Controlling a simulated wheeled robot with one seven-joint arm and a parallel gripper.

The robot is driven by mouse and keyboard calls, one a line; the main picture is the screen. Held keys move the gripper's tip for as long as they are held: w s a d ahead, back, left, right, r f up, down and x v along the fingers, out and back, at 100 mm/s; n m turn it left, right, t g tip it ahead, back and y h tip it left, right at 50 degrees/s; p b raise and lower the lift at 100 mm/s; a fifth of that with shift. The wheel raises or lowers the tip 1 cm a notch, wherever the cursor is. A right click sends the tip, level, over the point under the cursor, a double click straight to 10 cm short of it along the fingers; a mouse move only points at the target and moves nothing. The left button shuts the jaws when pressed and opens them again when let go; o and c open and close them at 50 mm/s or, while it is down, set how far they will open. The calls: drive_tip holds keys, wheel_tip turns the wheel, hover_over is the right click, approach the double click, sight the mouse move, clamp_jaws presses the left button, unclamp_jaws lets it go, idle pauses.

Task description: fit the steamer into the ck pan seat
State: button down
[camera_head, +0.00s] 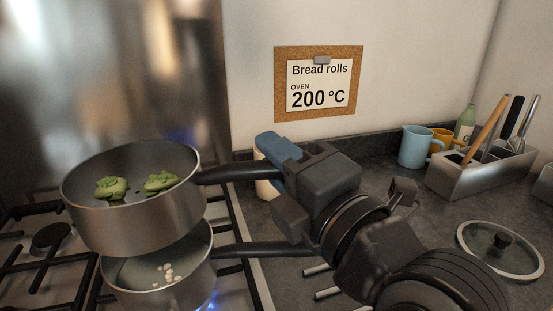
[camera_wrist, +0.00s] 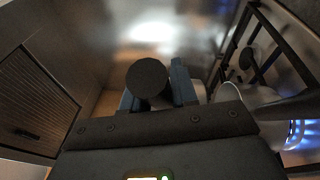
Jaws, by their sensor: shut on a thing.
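The steamer (camera_head: 135,225) is a grey metal pot with a long dark handle and green vegetable pieces (camera_head: 160,182) inside. My gripper (camera_head: 280,167) is shut on the steamer's handle; in the wrist view the handle's round dark end (camera_wrist: 147,78) shows between the blue fingers. The pan (camera_head: 158,287) stands below on the lit hob, with white bubbles inside and its handle pointing right. The steamer is above the pan and set to the left in the picture, hiding the pan's rear left rim. It looks roughly level. Whether their lower edges touch is hard to tell.
Blue flame (camera_head: 212,300) burns under the pan; black grates (camera_head: 40,265) lie around it. A glass lid (camera_head: 500,250), a utensil box (camera_head: 470,180), and blue (camera_head: 414,146) and yellow mugs stand right on the dark counter. A pale container is partly hidden behind my gripper.

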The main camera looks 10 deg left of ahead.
drive_tip(key=shift+f+b, duration=2.05)
drive_tip(key=shift+f, duration=1.05)
idle(1.2)
drive_tip(key=c, duration=0.8)
unclamp_jaws()
drive_tip(key=shift+f, duration=0.1)
drive_tip(key=b+v, duration=0.2)
drive_tip(key=v, duration=0.6)
